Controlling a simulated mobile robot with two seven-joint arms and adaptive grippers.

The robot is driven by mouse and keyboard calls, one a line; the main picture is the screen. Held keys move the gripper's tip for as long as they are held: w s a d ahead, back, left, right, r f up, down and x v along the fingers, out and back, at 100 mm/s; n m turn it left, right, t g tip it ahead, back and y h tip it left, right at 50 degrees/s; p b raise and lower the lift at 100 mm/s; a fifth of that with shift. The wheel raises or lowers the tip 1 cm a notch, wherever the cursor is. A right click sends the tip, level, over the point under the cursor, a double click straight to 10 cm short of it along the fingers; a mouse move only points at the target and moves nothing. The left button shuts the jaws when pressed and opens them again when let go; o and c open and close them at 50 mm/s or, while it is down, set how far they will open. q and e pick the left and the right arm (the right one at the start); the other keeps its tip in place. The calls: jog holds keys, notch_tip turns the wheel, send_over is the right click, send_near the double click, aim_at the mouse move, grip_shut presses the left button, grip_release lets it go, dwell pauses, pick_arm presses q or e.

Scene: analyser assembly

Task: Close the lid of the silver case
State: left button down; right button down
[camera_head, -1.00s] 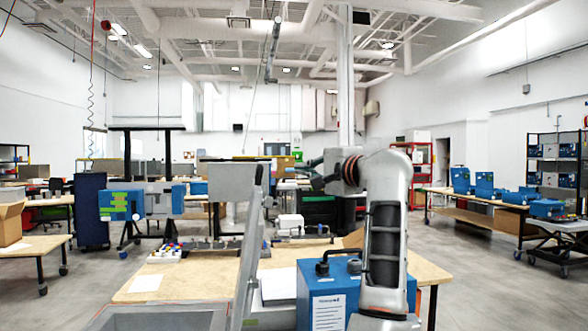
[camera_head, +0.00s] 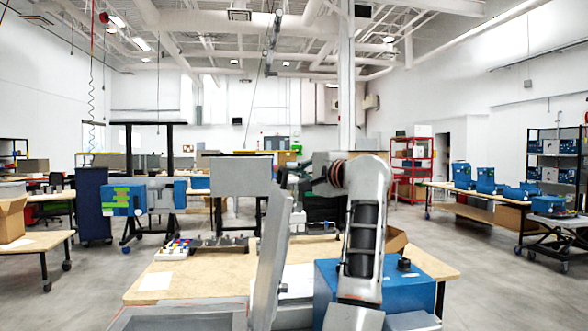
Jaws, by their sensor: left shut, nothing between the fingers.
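The silver case (camera_head: 175,318) is at the bottom edge, left of centre, and only its upper rim and part of its inside show. Its lid (camera_head: 270,262) stands raised on the case's right side, seen nearly edge-on and leaning a little right at the top.
A wooden table (camera_head: 215,265) lies behind the case, with small coloured parts (camera_head: 176,246) and a white sheet (camera_head: 155,281) on it. A blue box (camera_head: 415,285) stands right of the lid, behind my arm. Wide floor is free at the right.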

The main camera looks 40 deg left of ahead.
pick_arm(q)
jog(key=shift+a+f, duration=0.2)
jog(key=shift+a, duration=0.05)
jog(key=shift+a, duration=0.1)
